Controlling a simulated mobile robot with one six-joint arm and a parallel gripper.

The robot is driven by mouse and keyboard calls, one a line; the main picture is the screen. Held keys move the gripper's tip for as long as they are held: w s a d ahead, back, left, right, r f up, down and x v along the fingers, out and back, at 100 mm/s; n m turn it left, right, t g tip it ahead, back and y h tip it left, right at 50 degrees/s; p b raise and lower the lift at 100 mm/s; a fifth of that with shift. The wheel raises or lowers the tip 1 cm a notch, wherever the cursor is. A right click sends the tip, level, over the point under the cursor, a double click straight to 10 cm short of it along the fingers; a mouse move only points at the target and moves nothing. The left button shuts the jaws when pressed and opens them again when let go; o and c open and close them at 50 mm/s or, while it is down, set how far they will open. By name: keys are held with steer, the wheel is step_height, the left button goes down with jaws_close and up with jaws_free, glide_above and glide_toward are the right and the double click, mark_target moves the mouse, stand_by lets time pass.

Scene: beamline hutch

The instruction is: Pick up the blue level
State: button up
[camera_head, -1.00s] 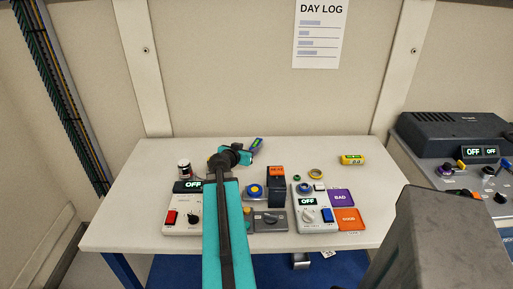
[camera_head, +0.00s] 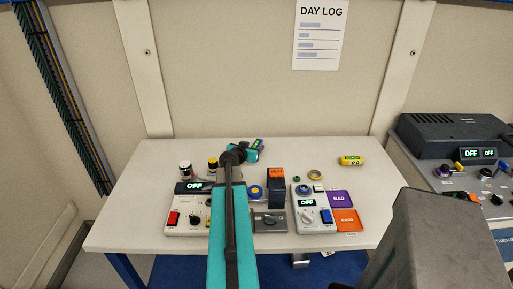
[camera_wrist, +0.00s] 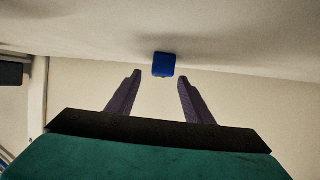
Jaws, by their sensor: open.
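The blue level (camera_wrist: 164,64) shows in the wrist view as a small blue block lying on the table, just beyond my fingertips and about centred between them. My gripper (camera_wrist: 160,78) is open and empty, with its two dark fingers apart and pointing at the level. In the head view my gripper (camera_head: 256,147) is at the back middle of the table, low over the top. It hides most of what lies there, so I cannot clearly make out the level in that view.
A yellow meter (camera_head: 351,160) lies back right.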

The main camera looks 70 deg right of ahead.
mark_target(257, 143)
steer(key=shift+d, duration=0.15)
steer(key=shift+p+x, duration=0.65)
steer(key=shift+x, duration=0.2)
steer(key=shift+p+x, duration=0.75)
steer(key=shift+x, duration=0.9)
steer(key=shift+c, duration=0.2)
jaws_close()
steer(key=shift+r, duration=0.25)
steer(key=shift+r+b, duration=0.9)
steer(key=shift+r, duration=3.9)
